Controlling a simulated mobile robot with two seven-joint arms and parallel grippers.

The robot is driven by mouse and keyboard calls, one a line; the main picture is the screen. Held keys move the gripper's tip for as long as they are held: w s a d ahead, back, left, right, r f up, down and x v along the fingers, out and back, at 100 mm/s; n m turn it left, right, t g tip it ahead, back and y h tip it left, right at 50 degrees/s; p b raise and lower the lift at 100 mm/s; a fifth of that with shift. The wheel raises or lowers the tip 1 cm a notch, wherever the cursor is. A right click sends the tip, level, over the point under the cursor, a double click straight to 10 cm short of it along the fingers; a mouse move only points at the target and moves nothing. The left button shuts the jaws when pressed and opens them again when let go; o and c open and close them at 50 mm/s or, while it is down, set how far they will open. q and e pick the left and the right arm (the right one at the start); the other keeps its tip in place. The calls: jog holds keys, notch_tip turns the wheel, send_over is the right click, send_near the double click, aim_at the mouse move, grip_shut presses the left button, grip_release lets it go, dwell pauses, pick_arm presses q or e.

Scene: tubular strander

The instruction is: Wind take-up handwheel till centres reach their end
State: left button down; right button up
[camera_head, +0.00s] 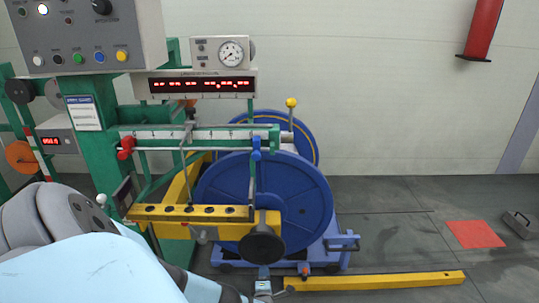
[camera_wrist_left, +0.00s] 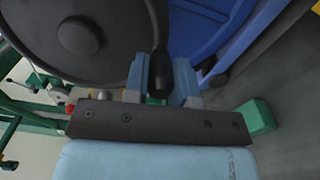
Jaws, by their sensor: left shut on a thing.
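The take-up handwheel (camera_head: 262,246) is a black disc on the front of the yellow take-up beam (camera_head: 185,212). In the left wrist view the dark handwheel (camera_wrist_left: 45,50) fills the upper left, with a round hub. Its black handle (camera_wrist_left: 160,72) stands between the light-blue fingers of my left gripper (camera_wrist_left: 161,85), which is shut on it. In the head view my left gripper (camera_head: 264,284) is just below the wheel. A large blue reel (camera_head: 300,195) stands behind the wheel. I cannot make out the centres. My right gripper is not in view.
A grey control panel (camera_head: 85,45) and a red-digit display (camera_head: 195,86) are above. A yellow floor bar (camera_head: 375,281) lies at the front right. A red mat (camera_head: 474,234) lies on the open floor to the right.

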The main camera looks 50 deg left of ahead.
pick_arm(q)
jog(key=shift+s+a+m, duration=0.45)
jog(key=shift+m, duration=0.25)
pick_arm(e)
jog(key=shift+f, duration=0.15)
pick_arm(q)
jog(key=c, duration=0.9)
grip_release()
jog(key=shift+c, duration=0.2)
jog(key=shift+s+d+p, duration=0.25)
jog(key=shift+d+p, duration=0.1)
jog(key=shift+d, duration=0.1)
jog(key=p+v, duration=0.4)
jog(key=v, duration=0.9)
jog(key=shift+p, duration=0.3)
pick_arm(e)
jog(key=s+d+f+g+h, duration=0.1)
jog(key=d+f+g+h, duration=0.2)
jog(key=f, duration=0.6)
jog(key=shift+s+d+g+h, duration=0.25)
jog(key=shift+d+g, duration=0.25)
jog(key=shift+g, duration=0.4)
pick_arm(q)
jog(key=shift+a, duration=0.1)
